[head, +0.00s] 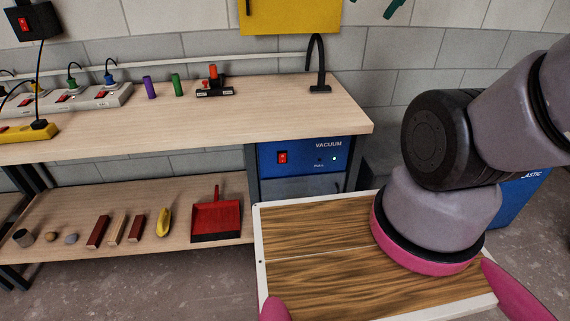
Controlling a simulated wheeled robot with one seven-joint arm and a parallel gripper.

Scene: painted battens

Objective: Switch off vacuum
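The vacuum (300,157) is a blue panel labelled VACUUM, set under the right end of the workbench in the head view. A red rocker switch (283,157) sits on its left part. A small green light (334,158) shows at its right, beside a small dark knob or hole marked PULL. The rocker's exact position is too small to tell. The panel front is uncovered. Links of my arm fill the right side of the view, to the right of the panel and apart from it.
The bench top (230,108) carries power strips (85,100), purple and green cylinders and a black hose. The lower shelf (120,225) holds blocks and a red dustpan (216,218). A blue bin (520,195) stands at right, partly hidden. My wood-topped deck lies before the panel.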

